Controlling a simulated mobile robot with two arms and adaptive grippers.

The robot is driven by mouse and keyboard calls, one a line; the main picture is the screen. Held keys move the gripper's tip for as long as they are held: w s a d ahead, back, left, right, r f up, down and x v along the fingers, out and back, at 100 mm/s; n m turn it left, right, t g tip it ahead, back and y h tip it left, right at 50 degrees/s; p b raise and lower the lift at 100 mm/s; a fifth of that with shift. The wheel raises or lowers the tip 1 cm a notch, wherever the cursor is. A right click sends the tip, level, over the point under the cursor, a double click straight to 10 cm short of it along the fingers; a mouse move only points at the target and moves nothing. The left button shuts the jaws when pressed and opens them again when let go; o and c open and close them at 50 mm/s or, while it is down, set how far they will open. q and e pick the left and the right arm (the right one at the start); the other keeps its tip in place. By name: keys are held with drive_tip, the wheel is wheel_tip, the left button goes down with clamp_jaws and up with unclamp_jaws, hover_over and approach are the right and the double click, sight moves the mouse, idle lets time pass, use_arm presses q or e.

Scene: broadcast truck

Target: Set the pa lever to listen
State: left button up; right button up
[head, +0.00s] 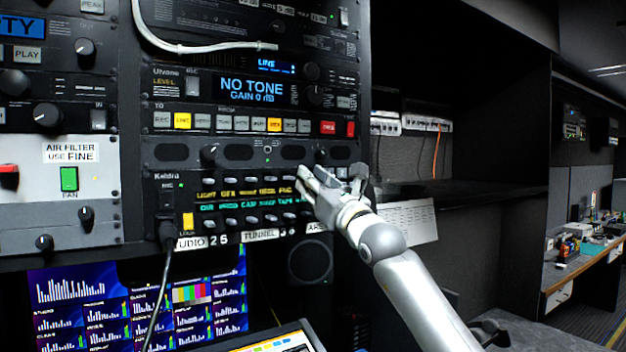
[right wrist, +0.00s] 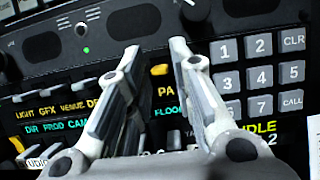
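The intercom panel (head: 168,208) marked Keldra carries a row of small levers with lit labels. In the right wrist view the PA label (right wrist: 166,92) shows below a short orange lever tip (right wrist: 160,69). Other levers in that row, such as the one above GFX (right wrist: 51,91), look pale grey. My right gripper (head: 330,174) is at the panel's right part and hides the PA lever in the head view. In the right wrist view its fingers (right wrist: 155,47) are open, one on each side of the PA lever; contact cannot be told. My left gripper is not in view.
A keypad (right wrist: 261,78) sits right of the fingers. A black cable (head: 160,285) hangs at the panel's left. Screens (head: 140,300) are below. Dark open shelving (head: 480,150) is to the right.

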drive_tip(key=shift+c, duration=0.5)
clamp_jaws()
wheel_tip(320, 180, up, 2)
drive_tip(key=g+h+p, duration=0.2)
drive_tip(key=g+p, duration=0.1)
drive_tip(key=g, duration=0.1)
drive_tip(key=shift+g+h, duration=0.3)
drive_tip(key=shift+o, duration=0.5)
unclamp_jaws()
